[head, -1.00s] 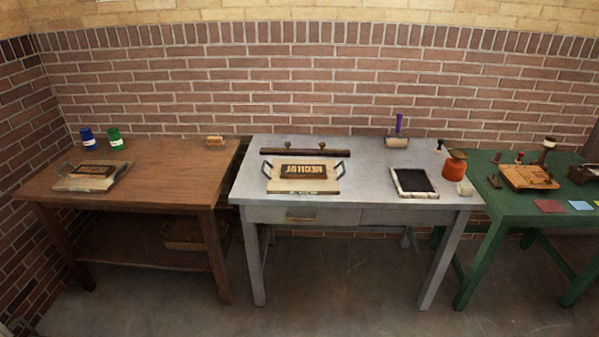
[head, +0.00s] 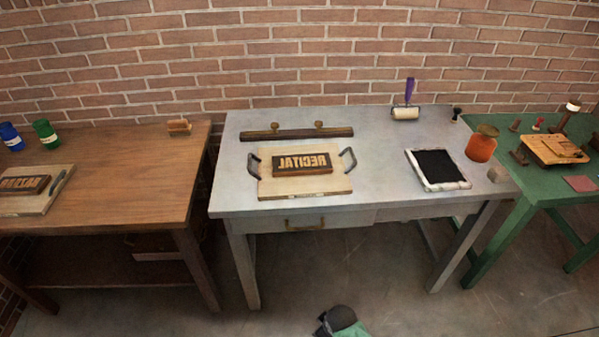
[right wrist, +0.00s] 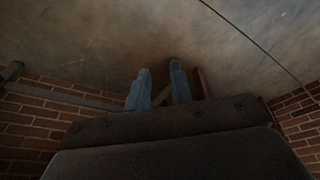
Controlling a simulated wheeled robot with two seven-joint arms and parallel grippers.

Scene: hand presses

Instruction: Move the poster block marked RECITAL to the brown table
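The brown table (head: 130,170) stands to the left, with a narrow gap between the two tables. My right gripper (right wrist: 160,88) shows in the right wrist view with its two fingers apart and nothing between them. Floor and brick wall lie beyond it. My left gripper is not in view.
Another lettered block (head: 25,184) on a handled board, a blue jar (head: 10,137), a green jar (head: 45,133) and a small brush-like item (head: 179,126) stand on the brown table. A dark bar (head: 297,134) lies behind the RECITAL board; a black-topped tray (head: 437,168) is right. The brown table's right half is mostly clear.

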